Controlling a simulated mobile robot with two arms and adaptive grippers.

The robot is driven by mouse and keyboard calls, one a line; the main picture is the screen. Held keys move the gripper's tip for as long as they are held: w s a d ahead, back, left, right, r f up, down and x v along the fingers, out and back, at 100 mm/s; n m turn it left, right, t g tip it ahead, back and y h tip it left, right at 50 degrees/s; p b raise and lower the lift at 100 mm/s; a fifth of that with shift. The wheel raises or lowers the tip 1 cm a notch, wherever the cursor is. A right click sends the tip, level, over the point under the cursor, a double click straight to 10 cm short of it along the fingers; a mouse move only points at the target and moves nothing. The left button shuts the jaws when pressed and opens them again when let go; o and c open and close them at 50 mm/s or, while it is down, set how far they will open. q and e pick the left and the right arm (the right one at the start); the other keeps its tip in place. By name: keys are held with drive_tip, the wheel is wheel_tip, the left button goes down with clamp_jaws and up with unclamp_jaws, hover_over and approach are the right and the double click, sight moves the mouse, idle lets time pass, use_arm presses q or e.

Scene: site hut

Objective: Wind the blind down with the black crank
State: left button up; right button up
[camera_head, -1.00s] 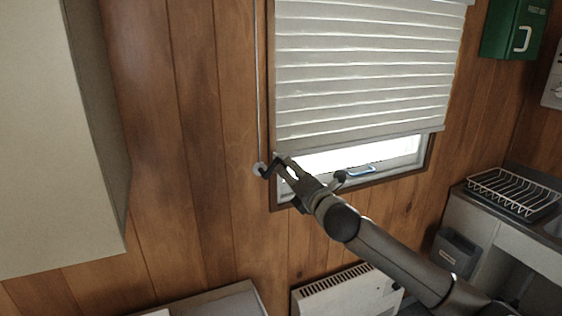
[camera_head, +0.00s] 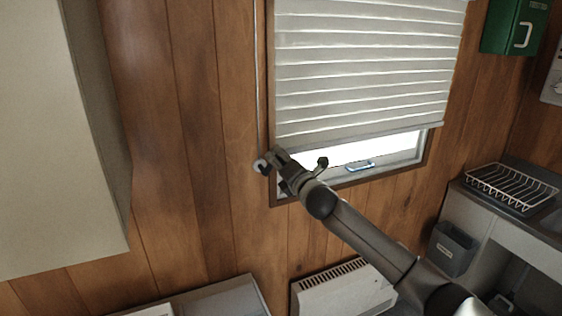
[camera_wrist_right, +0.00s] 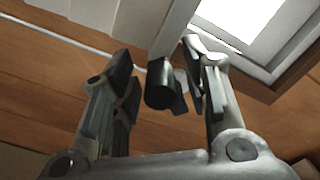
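The white slatted blind (camera_head: 360,75) covers most of the window, with its bottom edge above the sill and a bright strip of glass below. The black crank hangs by the window's left edge, at the lower end of a thin rod (camera_head: 257,80); my gripper hides most of it in the head view. In the right wrist view its black handle (camera_wrist_right: 160,84) stands between my fingers, with a visible gap to the left finger. My right gripper (camera_head: 272,158) is open around the handle; it also shows in the wrist view (camera_wrist_right: 163,80). My left gripper is out of view.
A pale cabinet (camera_head: 55,130) stands close on the left. A white heater (camera_head: 342,292) is below the window. A wire dish rack (camera_head: 510,187) and a grey bin (camera_head: 452,250) are at the right. A green box (camera_head: 515,25) hangs at the upper right.

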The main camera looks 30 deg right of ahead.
clamp_jaws()
drive_tip(key=shift+d, duration=0.1)
drive_tip(key=shift+r, duration=0.15)
